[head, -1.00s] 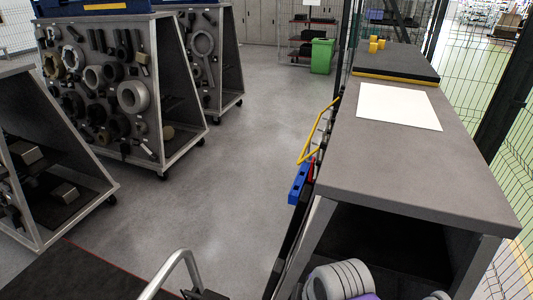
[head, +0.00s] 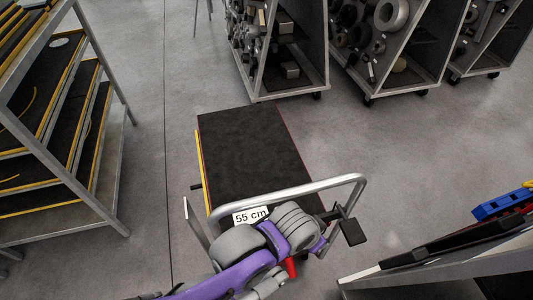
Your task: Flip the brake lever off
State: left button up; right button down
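A low cart has a flat black deck (head: 255,150) with a yellow left edge and a bent silver push handle (head: 345,182). A black pad on a short bracket (head: 352,231) sits by the right end of the handle. A short dark bar (head: 195,187) sticks out at the deck's left side. I cannot tell which part is the brake lever. One of my purple and grey arms (head: 250,270) covers the near end of the cart, and a small red piece (head: 291,267) shows beside it. No gripper fingers can be made out.
A tiered rack (head: 75,170) with black, yellow-edged shelves stands at left. Slanted wheeled part stands (head: 385,50) stand along the back. A grey bench edge with a blue item (head: 500,205) is at lower right. Grey floor is clear around the deck's far end and right side.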

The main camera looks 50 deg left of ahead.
aim_at(290, 263)
jog(key=k+j+u, duration=0.2)
jog(key=k, duration=0.45)
jog(key=l+u, duration=0.1)
jog(key=u, duration=0.35)
jog(key=l+u, duration=0.1)
jog(key=u, duration=0.35)
jog(key=l+u, duration=0.15)
jog(key=u, duration=0.3)
jog(key=i+l, duration=0.5)
jog(key=k+l+u, duration=0.25)
jog(key=k, duration=0.25)
jog(key=k+j+z, duration=0.1)
jog(key=k+j, duration=0.05)
jog(key=j, duration=0.05)
